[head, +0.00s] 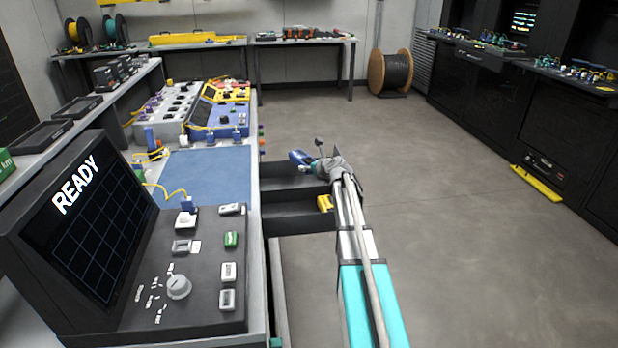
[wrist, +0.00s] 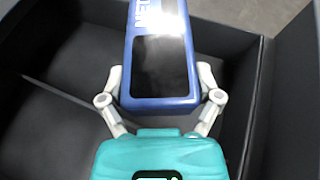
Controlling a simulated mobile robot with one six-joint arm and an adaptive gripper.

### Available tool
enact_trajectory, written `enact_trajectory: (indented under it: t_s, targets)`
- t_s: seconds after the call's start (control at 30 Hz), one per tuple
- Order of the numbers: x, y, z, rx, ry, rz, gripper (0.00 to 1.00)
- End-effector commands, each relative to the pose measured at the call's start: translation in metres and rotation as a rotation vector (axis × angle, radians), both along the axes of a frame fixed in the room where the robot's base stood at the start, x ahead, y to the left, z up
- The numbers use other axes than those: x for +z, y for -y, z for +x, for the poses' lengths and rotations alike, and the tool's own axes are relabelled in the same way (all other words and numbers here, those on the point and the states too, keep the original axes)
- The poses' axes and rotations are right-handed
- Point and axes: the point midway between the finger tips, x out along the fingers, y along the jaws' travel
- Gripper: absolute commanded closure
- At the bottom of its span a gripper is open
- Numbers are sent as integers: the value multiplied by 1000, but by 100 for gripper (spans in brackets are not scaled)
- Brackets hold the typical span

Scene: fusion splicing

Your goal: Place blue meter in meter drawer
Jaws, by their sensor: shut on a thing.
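The blue meter (wrist: 160,62) is held between the fingers of my gripper (wrist: 160,90) in the wrist view. It has a dark screen and white lettering, partly washed out by glare. In the head view the blue meter (head: 300,158) shows at the end of my arm, and my gripper (head: 318,163) is shut on it. An open dark drawer (head: 285,178) extends from the bench under the meter. In the wrist view, dark drawer walls (wrist: 245,110) and floor lie below and around the meter. I cannot tell whether the meter touches the drawer floor.
A second open dark drawer (head: 290,213) sits nearer, with a yellow item (head: 325,203) at its right end beside my arm. The bench holds a READY console (head: 85,215) and a blue mat (head: 208,175).

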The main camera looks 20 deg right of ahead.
Motion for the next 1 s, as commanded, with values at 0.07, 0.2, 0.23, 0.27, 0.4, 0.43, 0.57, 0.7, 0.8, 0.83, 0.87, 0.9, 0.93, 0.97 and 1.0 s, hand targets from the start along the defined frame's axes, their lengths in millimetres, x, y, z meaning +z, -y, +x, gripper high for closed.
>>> enact_trajectory:
  t_s: [0.07,0.2,0.23,0.27,0.4,0.43,0.57,0.7,0.8,0.83,0.87,0.9,0.93,0.97,1.0]
  targets:
    - [1,0,0,0,1,1,79]
    - [1,0,0,0,1,1,79]
    - [0,0,0,0,1,1,79]
    - [0,0,1,0,1,1,79]
    - [-7,1,5,0,1,1,79]
    - [-9,2,7,0,1,0,79]
    - [-21,2,8,0,1,0,79]
    - [-32,2,8,0,1,1,79]
    - [-38,2,8,0,1,1,79]
    - [-39,2,8,0,1,1,79]
    - [-39,2,8,0,1,1,79]
    - [-40,2,8,0,1,1,79]
    - [-40,2,8,0,1,1,79]
    - [-40,2,8,0,1,1,79]
    - [-40,2,8,0,1,1,79]
